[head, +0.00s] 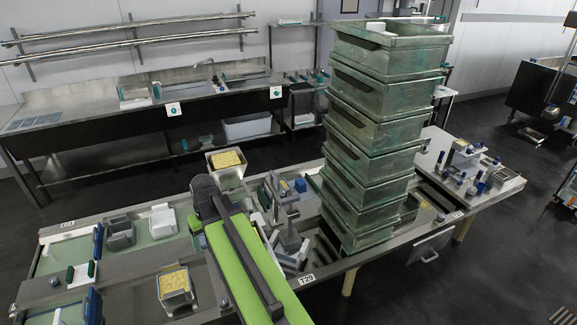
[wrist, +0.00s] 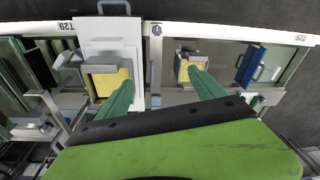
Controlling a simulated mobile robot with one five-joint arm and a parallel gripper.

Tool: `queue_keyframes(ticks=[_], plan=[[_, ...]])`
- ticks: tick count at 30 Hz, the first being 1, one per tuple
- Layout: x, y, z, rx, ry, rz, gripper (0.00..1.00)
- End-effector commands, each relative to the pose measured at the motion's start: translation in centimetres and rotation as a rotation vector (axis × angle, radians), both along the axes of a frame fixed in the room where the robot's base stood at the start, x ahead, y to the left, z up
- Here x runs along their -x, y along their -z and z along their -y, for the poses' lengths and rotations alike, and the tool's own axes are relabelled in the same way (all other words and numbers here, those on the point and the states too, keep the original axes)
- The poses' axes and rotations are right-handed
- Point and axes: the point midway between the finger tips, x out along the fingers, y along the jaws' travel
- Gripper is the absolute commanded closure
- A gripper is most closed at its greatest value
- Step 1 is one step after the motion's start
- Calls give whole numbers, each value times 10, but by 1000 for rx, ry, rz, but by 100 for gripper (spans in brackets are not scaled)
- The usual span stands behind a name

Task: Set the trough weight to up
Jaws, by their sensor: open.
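My gripper (wrist: 159,80) shows in the wrist view with its two green fingers wide apart and nothing between them. A grey press-like piece with a flat plate (wrist: 112,48) stands beyond the left fingertip, above a yellow-filled mould (wrist: 103,84). This may be the trough weight, but I cannot tell for sure, nor its setting. In the head view a grey metal frame (head: 285,205) stands right of my green arm, and its lower part is partly hidden. My fingers are not clearly visible in the head view.
A tall stack of green bins (head: 375,140) stands right of my arm. Yellow-filled moulds (head: 228,161) (head: 174,283) and a grey tub (head: 120,232) sit on the long bench. In the wrist view, a small mould (wrist: 184,70) and a blue-edged piece (wrist: 252,65) lie to the right.

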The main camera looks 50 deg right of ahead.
Motion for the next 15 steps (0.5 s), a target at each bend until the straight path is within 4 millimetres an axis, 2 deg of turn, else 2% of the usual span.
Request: queue_keyframes(ticks=[1, 2, 3, 4, 6, 7, 9, 11, 12, 15], plan=[[-13, -59, 60, 2, 53, 37, 14], [-16, -75, 92, 4, 77, 61, 10], [-17, -96, 136, 13, 106, 92, 5], [-16, -110, 167, 19, 129, 115, 1], [-6, -139, 236, 40, 176, 162, 0], [-1, -150, 261, 49, 194, 178, 0], [13, -169, 311, 70, 228, 211, 0], [24, -180, 342, 87, 249, 230, 0], [30, -184, 356, 94, 258, 239, 0], [38, -187, 373, 105, 271, 251, 0]])
